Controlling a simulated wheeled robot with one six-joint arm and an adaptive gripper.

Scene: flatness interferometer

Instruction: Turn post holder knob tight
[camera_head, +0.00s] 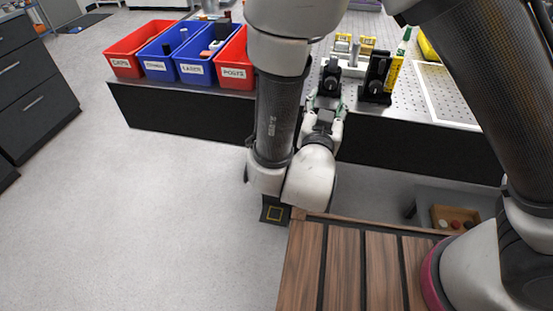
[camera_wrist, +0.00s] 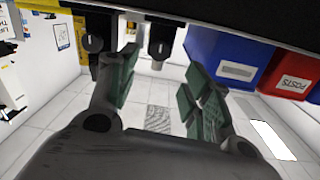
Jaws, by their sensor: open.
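Two black post holders with knobs stand at the front edge of the optical table, a left one (camera_head: 330,78) and a right one (camera_head: 376,78) in the head view. My gripper (camera_head: 326,103) is open just in front of the left one. The wrist view shows the scene upside down. There, one black knob (camera_wrist: 160,50) lies beyond the gap between my green-padded fingers (camera_wrist: 163,78), apart from both. The other knob (camera_wrist: 94,43) is to its left, beyond the left finger. Nothing is held. Whether either knob is tight cannot be seen.
The perforated optical table (camera_head: 425,105) carries yellow-labelled parts behind the holders. Red and blue bins stand at its left, including the POSTS bin (camera_head: 232,72). A wooden slatted surface (camera_head: 345,265) lies in front, with a small tray (camera_head: 455,217) at right. The floor at left is clear.

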